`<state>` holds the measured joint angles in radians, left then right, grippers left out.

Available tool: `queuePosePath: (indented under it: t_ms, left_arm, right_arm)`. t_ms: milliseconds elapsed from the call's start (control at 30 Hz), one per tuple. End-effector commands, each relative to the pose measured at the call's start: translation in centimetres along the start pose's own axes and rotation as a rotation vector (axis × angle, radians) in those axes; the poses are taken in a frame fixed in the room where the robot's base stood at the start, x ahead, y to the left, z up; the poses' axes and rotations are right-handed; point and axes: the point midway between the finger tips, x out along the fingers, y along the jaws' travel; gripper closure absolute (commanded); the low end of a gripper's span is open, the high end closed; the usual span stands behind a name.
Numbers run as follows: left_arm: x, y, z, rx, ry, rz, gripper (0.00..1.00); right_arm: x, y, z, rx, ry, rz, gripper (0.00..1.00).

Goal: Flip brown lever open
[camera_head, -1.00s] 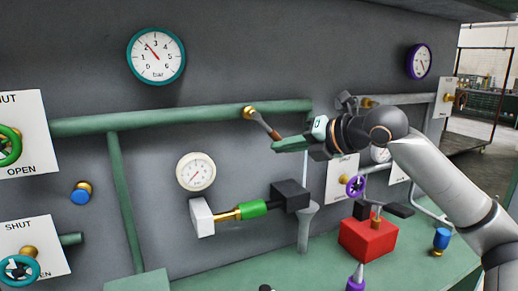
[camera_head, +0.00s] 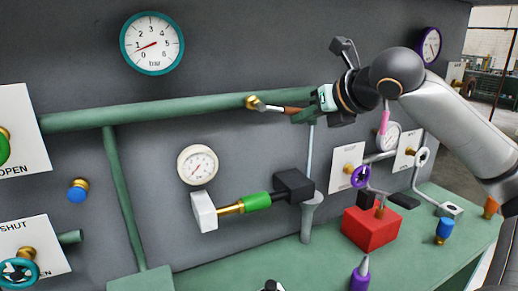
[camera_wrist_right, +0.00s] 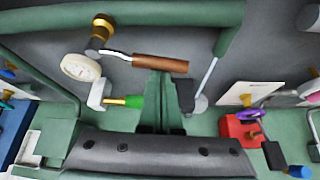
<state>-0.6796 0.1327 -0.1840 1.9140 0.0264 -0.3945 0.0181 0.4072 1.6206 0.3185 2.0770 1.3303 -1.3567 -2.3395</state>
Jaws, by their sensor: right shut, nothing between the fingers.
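The brown lever (camera_head: 293,110) has a brass hub (camera_head: 252,102) on the green horizontal pipe and a metal shank. It points right, almost level, tilted slightly down, and runs along the pipe. In the right wrist view the brown grip (camera_wrist_right: 160,63) lies across, just beyond my fingertips. My right gripper (camera_head: 298,117) has green fingers, shut and empty, at the underside of the lever's outer end. The fingertips (camera_wrist_right: 160,76) look close to or touching the grip; I cannot tell which. My left gripper is not in view.
A teal-rimmed gauge (camera_head: 152,43) hangs above the pipe (camera_head: 180,111), its needle near 1. Below are a white gauge (camera_head: 197,164), a green-handled fitting (camera_head: 256,205) and a red block (camera_head: 370,229). A thin vertical pipe (camera_head: 310,155) stands right of the lever.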

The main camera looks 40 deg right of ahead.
Motion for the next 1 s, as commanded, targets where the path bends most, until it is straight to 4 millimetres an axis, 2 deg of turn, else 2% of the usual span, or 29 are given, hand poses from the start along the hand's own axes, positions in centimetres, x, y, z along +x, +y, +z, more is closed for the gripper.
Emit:
queuePosePath:
  t_ms: [300, 1000]
  left_arm:
    - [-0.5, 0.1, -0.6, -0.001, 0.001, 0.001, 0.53]
    - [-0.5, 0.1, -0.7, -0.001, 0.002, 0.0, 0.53]
  right_arm:
    - [-1.4, -0.2, 0.8, -0.031, -0.007, -0.017, 1.0]
    - [-1.4, -0.2, 0.8, -0.03, -0.004, -0.017, 1.0]
